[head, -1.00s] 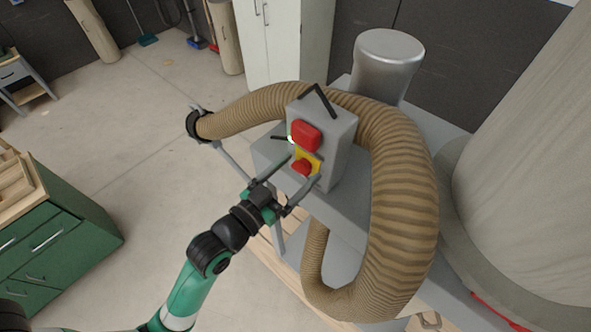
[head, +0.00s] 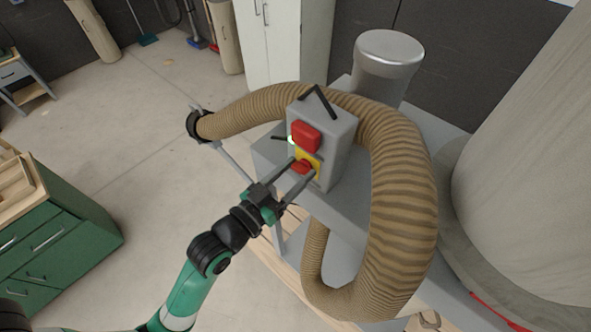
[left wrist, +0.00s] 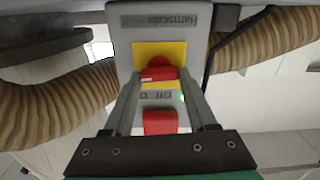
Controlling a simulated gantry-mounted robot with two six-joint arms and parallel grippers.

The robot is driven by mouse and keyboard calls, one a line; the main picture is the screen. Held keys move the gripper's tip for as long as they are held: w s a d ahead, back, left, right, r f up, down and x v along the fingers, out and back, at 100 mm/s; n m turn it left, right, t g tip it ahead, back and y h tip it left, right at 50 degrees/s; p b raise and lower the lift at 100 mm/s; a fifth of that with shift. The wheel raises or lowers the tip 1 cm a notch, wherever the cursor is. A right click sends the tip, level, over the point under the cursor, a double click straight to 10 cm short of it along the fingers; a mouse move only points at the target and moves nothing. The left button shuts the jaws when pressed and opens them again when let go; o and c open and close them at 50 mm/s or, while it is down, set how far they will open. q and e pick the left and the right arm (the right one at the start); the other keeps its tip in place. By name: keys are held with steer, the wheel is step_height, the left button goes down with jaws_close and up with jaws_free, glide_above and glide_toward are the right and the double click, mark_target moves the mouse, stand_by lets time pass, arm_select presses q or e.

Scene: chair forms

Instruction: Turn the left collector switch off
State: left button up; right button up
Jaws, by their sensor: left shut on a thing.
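The collector switch box (head: 338,140) is a grey box with a large red block (head: 307,135) on its front and a red knob (head: 301,166) on a yellow plate (head: 314,160) below that block. A green light glows at the box's left edge. My left gripper (head: 304,168) is shut on the red knob, one finger on each side, partly hiding it. In the left wrist view the red knob (left wrist: 158,73) sits between the fingertips on the yellow plate (left wrist: 172,50). The red block (left wrist: 160,121) and the word "Off" also show there. My right gripper is not in view.
A thick ribbed tan hose (head: 405,190) loops behind and around the right of the box. A grey metal cylinder (head: 388,60) stands behind it, and a big pale bag (head: 535,150) at the right. A green drawer cabinet (head: 60,235) stands at left. The floor between is clear.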

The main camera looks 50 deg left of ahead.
arm_select(q)
steer(key=n+p, duration=0.2)
steer(key=n, duration=0.2)
steer(key=shift+a+n, duration=0.1)
steer(key=shift+n, duration=0.3)
steer(key=n+p, duration=0.2)
steer(key=n, duration=0.2)
steer(key=shift+a+n, duration=0.1)
steer(key=shift+n, duration=0.2)
steer(key=n+p, duration=0.2)
steer(key=n, duration=0.2)
steer(key=shift+f+n+p, duration=0.2)
steer(key=shift+n+p, duration=0.75)
steer(key=shift+n, duration=0.95)
steer(key=o, duration=1.4)
steer(key=shift+c, duration=0.2)
